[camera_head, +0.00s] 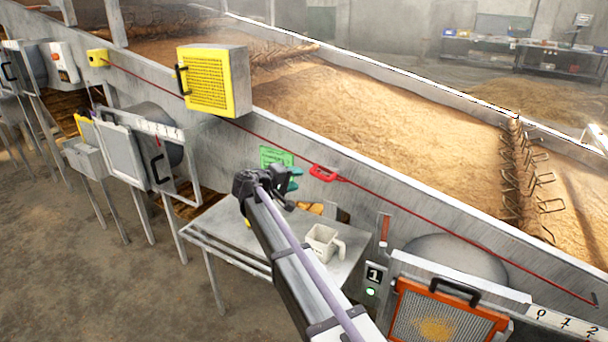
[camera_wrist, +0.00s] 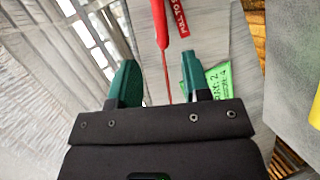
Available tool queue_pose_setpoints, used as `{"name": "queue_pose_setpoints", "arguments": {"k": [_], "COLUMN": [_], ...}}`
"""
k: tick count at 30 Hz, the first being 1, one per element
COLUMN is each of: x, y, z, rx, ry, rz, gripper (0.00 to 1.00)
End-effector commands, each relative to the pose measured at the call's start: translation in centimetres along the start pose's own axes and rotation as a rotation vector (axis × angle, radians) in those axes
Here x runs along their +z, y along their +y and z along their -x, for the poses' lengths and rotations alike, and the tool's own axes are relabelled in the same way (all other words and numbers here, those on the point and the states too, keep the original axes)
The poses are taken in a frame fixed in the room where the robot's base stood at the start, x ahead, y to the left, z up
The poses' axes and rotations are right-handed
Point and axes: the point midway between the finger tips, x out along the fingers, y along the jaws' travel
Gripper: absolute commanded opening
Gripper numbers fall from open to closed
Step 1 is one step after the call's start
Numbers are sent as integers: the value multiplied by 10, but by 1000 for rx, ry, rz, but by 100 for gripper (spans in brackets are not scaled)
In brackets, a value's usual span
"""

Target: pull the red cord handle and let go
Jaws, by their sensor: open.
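The red cord handle (camera_head: 323,173) hangs on the outer side wall of the long grain bed, on a red cord (camera_head: 430,218) strung along that wall. In the wrist view the handle (camera_wrist: 160,22) is ahead of the fingertips, with part of it beyond the top edge. My gripper (camera_head: 295,180) has green fingers and is just left of the handle in the head view. In the wrist view my gripper (camera_wrist: 158,76) is open, with the thin cord passing in line between its fingers. No contact with the handle shows.
A red tag with white lettering (camera_wrist: 193,14) is beside the handle. A green notice (camera_head: 275,157) is on the wall. A yellow box (camera_head: 215,80) juts out at the left. Below, a metal table (camera_head: 222,228) bears a white jug (camera_head: 323,243). An orange-framed hatch (camera_head: 440,315) is at lower right.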

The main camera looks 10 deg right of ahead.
Motion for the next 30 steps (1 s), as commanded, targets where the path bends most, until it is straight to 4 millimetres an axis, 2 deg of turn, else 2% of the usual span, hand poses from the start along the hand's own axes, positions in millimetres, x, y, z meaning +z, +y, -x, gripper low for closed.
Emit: {"name": "queue_pose_setpoints", "arguments": {"k": [5, 12, 16, 20, 26, 30], "x": [0, 0, 0, 1, 1, 1], "y": [-3, -4, -3, -2, -1, -1], "z": [-21, -78, -99, -108, -108, -108], "rx": [-1, -2, -2, -3, -3, -3], "ry": [-3, -3, -2, -2, -2, -2], "rz": [-1, 0, 0, 0, 0, 0], "gripper": [44, 44, 44, 44, 44, 31]}}
